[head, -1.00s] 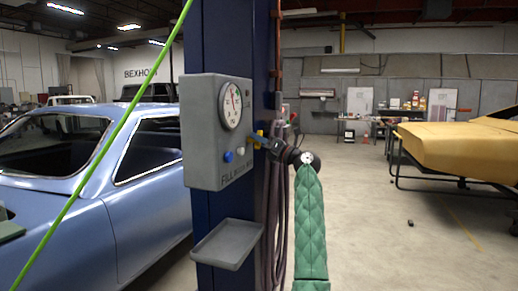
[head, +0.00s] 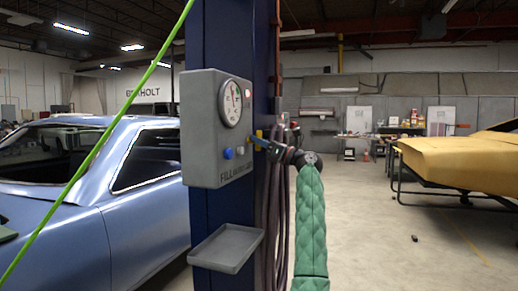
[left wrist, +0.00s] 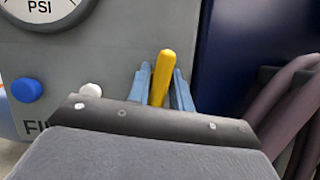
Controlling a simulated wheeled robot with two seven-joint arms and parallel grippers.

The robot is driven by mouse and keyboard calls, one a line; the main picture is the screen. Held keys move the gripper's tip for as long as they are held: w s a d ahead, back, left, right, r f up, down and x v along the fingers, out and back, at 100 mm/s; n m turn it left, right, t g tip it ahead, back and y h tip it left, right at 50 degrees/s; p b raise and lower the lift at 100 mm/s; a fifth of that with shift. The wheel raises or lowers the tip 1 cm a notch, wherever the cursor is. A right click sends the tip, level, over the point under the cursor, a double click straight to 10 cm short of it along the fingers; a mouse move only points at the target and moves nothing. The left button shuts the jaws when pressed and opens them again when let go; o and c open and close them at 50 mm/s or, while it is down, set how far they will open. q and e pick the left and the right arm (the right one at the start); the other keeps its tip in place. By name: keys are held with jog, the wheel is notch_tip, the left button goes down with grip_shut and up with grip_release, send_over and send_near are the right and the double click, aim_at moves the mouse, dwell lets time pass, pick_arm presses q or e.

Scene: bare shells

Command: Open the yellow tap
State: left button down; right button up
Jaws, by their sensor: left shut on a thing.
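The yellow tap (head: 259,134) is on the right side of the grey gauge box (head: 205,160), which is mounted on a dark blue post. In the left wrist view the tap's lever (left wrist: 163,76) stands nearly upright, leaning slightly right. My left gripper (head: 258,141) reaches it from the right. In the left wrist view its two blue-grey fingers (left wrist: 161,88) stand on either side of the lever, shut on it. The lever's lower end is hidden behind the gripper body. My right gripper is out of view.
The box carries a round gauge (head: 230,103), a small reddish lamp (head: 247,93), a blue knob (head: 227,153) and a pale knob (head: 240,150). A grey tray (head: 228,247) juts out below. Dark hoses (head: 277,220) hang beside the post. Open floor lies to the right.

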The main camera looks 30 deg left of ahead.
pick_arm(q)
jog(key=shift+f+n+g+b, duration=0.1)
jog(key=shift+n+g+b, duration=0.75)
jog(key=shift+n, duration=0.35)
jog(key=c, duration=1.2)
grip_release()
jog(key=shift+c, duration=0.2)
jog(key=shift+d, duration=0.1)
jog(key=v, duration=0.7)
jog(key=shift+w+d, duration=0.15)
jog(key=shift+d, duration=0.15)
jog(key=shift+f, duration=0.1)
